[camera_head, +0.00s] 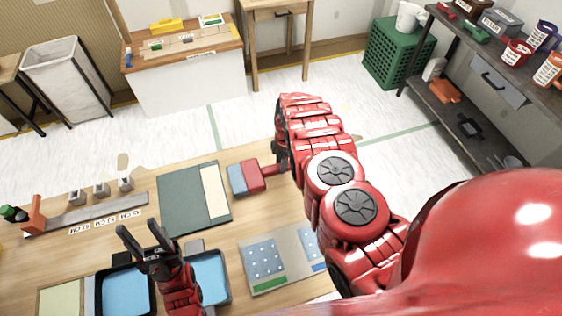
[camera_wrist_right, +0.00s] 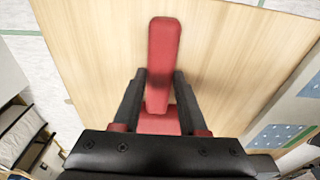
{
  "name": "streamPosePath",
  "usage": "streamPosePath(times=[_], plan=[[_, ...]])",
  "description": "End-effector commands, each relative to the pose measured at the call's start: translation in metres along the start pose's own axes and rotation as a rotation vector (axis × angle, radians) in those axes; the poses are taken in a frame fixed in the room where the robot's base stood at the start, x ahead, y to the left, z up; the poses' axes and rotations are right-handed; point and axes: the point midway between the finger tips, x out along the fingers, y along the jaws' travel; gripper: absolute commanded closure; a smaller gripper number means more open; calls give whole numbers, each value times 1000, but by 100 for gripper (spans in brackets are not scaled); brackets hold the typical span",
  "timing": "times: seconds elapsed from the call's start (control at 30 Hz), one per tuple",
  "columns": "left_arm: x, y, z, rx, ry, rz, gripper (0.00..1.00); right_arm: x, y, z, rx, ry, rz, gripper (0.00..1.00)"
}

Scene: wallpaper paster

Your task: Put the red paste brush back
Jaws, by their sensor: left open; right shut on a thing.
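The red paste brush (camera_head: 253,175) has a red body with a blue-grey end and a thin red handle pointing right. My right gripper (camera_head: 278,160) is shut on its handle, at the far side of the table beside the dark green board. In the right wrist view the red brush (camera_wrist_right: 163,55) sticks out between the two black fingers of my right gripper (camera_wrist_right: 159,80), over bare wood. I cannot tell whether it touches the table. My left gripper (camera_head: 139,232) is open and empty, above the blue-filled black trays (camera_head: 232,292).
The dark green board (camera_head: 180,190) with a cream strip lies left of the brush. A grey rail (camera_head: 100,213) with small blocks and number labels lies further left. A panel with blue dotted pads (camera_head: 285,240) lies near my right arm. A shelf (camera_head: 480,60) stands at right.

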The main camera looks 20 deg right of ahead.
Motion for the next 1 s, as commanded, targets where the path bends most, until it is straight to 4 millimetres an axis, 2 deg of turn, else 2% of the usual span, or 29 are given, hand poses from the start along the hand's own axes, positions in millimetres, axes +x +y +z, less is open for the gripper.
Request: streamPosePath(times=[0.07,0.1,0.27,0.67,0.87,1.0], plan=[[-1,0,0,0,0,0,50,1,-1,0,-1,0,-2,100],[-1,0,0,0,0,0,50,1,-1,0,-1,0,-2,56],[-1,0,0,0,0,0,50,1,-1,0,0,0,-2,28],[-2,0,0,0,0,0,50,-3,0,0,1,0,0,28],[-7,0,1,0,0,0,50,-23,1,0,3,0,1,28],[-13,1,2,0,0,0,50,-44,1,0,4,2,0,28]])
